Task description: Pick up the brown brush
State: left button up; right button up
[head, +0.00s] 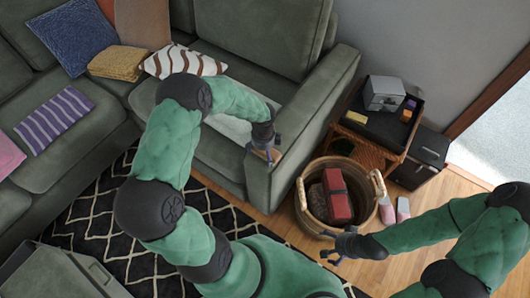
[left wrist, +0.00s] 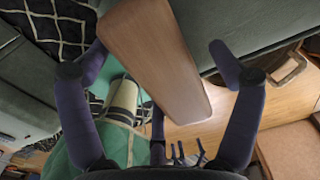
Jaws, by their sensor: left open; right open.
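A smooth brown wooden block, which looks like the brown brush (left wrist: 155,55), fills the middle of the left wrist view, slanting between my fingers. Any bristles are hidden. In the head view only a small tan bit (head: 278,157) shows beside my left gripper, at the inner side of the green sofa's armrest. My left gripper (head: 262,153) is open, with one finger on each side of the block in the left wrist view (left wrist: 158,58); I cannot tell whether they touch it. My right gripper (head: 332,255) is open and empty, in front of the wicker basket.
The green sofa armrest (head: 315,110) rises right of my left gripper. A wicker basket (head: 312,205) holds a red box (head: 337,195). Behind it stand a side table (head: 372,125) with a grey box (head: 384,93) and a black box (head: 425,150). Pink slippers (head: 395,209) lie on the floor.

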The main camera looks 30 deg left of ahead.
pick_arm(q)
jog(key=c, duration=1.3)
jog(key=shift+r, duration=0.15)
jog(key=shift+r+p, duration=0.55)
jog(key=shift+r, duration=0.05)
notch_tip(320, 180, up, 2)
jog(key=shift+r+p, duration=0.2)
jog(key=shift+p, duration=0.55)
jog(key=s+d+r+p, duration=0.1)
jog(key=s+d+r, duration=0.1)
jog(key=s+r, duration=0.1)
jog(key=s+d+r+p, duration=0.2)
jog(key=s+d+r, duration=0.1)
jog(key=s, duration=0.2)
jog(key=s+d+r+p, duration=0.2)
jog(key=s+r, duration=0.1)
jog(key=s, duration=0.1)
jog(key=shift+d+r, duration=0.1)
jog(key=shift+d, duration=0.05)
